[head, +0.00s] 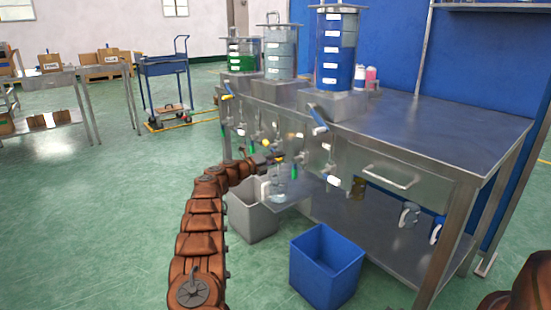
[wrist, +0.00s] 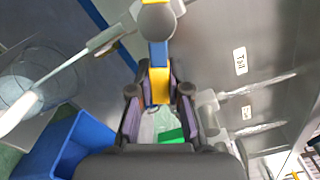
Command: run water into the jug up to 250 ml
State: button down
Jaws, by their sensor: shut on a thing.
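My gripper (wrist: 160,98) is shut on a blue and yellow tap lever (wrist: 159,53), which shows between its fingers in the wrist view. In the head view my gripper (head: 272,158) is at the front of the steel bench, just above the jug. The clear jug (head: 279,180) stands upright on a small steel shelf (head: 290,199) below the taps. Its pale handle is on the left. It also shows at the left of the wrist view (wrist: 28,88). A pale streak runs from the tap body (wrist: 104,42) toward the jug; I cannot tell if it is water or pipe. Level and marks are unreadable.
Tanks with green, clear and blue contents (head: 339,50) stand on the steel bench (head: 440,120). A blue bin (head: 327,267) and a grey bin (head: 250,222) stand on the floor below. More taps and levers line the bench front.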

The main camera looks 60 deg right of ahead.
jog(key=shift+w, duration=0.1)
jog(key=c, duration=1.1)
grip_release()
jog(key=v, duration=1.2)
